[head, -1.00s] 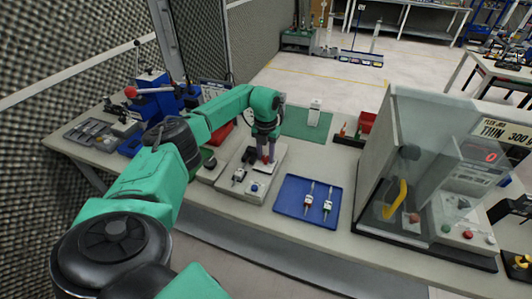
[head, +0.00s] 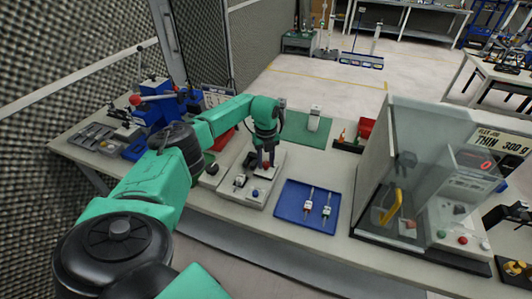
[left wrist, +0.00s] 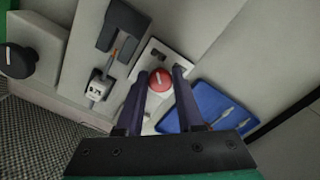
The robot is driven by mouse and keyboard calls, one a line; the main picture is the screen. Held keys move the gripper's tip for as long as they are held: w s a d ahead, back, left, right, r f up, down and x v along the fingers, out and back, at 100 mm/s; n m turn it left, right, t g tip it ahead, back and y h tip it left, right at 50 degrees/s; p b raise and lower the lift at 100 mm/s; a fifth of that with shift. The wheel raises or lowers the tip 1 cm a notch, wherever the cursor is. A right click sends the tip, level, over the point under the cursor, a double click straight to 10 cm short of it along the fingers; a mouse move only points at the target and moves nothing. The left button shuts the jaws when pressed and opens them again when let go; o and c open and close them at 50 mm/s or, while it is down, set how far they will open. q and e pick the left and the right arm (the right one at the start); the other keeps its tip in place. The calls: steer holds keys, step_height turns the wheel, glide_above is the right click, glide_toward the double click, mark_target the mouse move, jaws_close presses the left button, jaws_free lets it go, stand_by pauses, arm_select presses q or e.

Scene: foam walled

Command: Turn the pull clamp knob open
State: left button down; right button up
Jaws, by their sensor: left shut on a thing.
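The red round knob (left wrist: 161,80) sits on a light grey fixture (head: 257,196) on the bench. In the left wrist view it shows between the two dark fingers of my left gripper (left wrist: 164,74). In the head view my left gripper (head: 265,162) points down at the fixture, shut on the red knob, which is partly hidden by the fingers. A small clamp-like part with a pale block (left wrist: 97,89) is mounted beside the knob on the fixture. My right gripper is not in view.
A blue tray (head: 288,217) with two small syringe-like items lies right of the fixture. A clear-walled test machine (head: 376,165) stands further right. A black round knob (left wrist: 17,60) is at the wrist view's left.

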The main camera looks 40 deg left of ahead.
mark_target(266, 163)
arm_select(q)
steer(key=shift+w+r, duration=0.1)
steer(key=shift+r, duration=0.05)
steer(key=c, duration=0.5)
jaws_free()
step_height(266, 163, up, 14)
steer(key=b, duration=0.3)
steer(key=shift+r, duration=0.25)
